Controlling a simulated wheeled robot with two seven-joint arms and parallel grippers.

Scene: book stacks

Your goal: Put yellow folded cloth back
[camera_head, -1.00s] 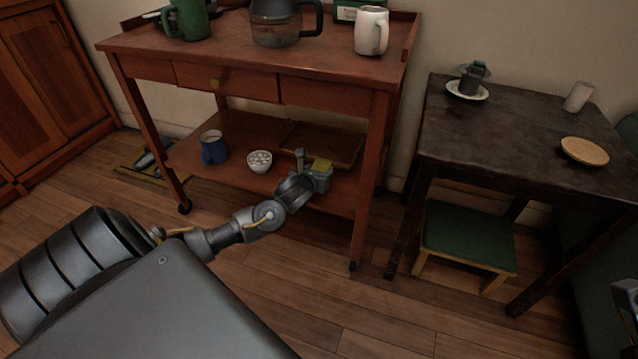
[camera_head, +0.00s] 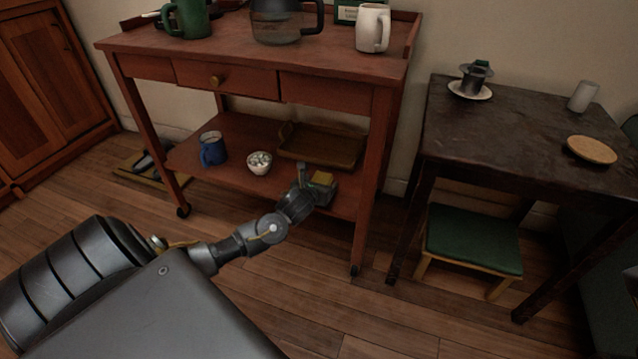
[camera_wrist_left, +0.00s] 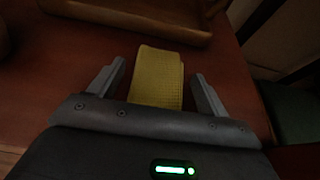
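The yellow folded cloth (camera_head: 323,178) is at the right front of the cart's lower shelf, in front of the wooden tray (camera_head: 318,150). In the left wrist view the cloth (camera_wrist_left: 157,77) lies flat, its near end between the fingers of my left gripper (camera_wrist_left: 160,90). The fingers stand apart with a gap on each side of the cloth, so the gripper is open. In the head view my left gripper (camera_head: 318,187) reaches in low over the shelf's front edge and hides part of the cloth. My right gripper is not in view.
A blue mug (camera_head: 212,149) and a white bowl (camera_head: 259,163) stand on the lower shelf to the left. The cart's right front leg (camera_head: 365,200) is close to the gripper. A dark table (camera_head: 500,125) and a green-topped stool (camera_head: 472,240) stand at right.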

